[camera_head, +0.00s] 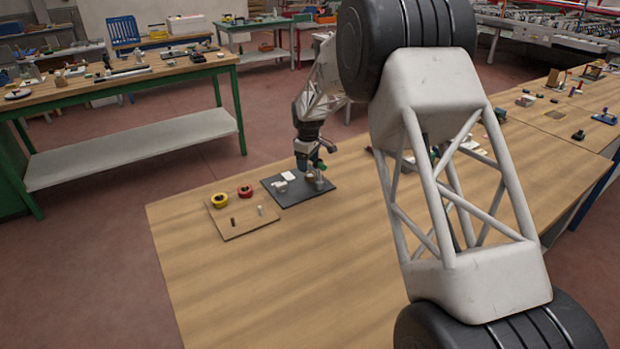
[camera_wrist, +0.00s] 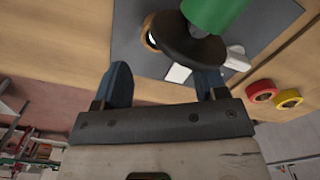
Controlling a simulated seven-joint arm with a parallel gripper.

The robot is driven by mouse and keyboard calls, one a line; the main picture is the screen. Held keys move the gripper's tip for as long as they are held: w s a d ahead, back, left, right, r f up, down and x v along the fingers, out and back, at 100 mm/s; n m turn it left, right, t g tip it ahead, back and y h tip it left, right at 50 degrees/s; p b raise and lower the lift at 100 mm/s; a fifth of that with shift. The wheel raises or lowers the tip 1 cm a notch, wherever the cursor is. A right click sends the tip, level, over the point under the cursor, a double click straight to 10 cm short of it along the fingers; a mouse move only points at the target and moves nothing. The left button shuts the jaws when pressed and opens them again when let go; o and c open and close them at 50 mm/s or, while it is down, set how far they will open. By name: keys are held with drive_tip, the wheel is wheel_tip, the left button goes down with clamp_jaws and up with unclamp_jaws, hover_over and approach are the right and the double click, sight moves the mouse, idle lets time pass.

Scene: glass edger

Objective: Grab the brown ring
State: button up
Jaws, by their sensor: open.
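The brown ring (camera_wrist: 146,38) lies on the dark mat (camera_wrist: 128,25), partly hidden by the black disc (camera_wrist: 185,40) of a green-handled object (camera_wrist: 212,12). In the head view, something brownish on the mat (camera_head: 292,199) is mostly hidden by my arm and the green-handled object. My gripper (camera_wrist: 163,80) is open, with its two blue fingers apart and nothing held between them. In the wrist view, the ring shows beyond the fingertips, slightly left of the middle of the gap, not touching them.
A white card (camera_wrist: 178,73) and a small pale object (camera_wrist: 237,58) lie on the mat. The table's front is clear.

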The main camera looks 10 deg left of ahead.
sight(308, 174)
drive_tip(key=shift+f, duration=2.6)
drive_tip(key=shift+c, duration=0.2)
drive_tip(key=c, duration=1)
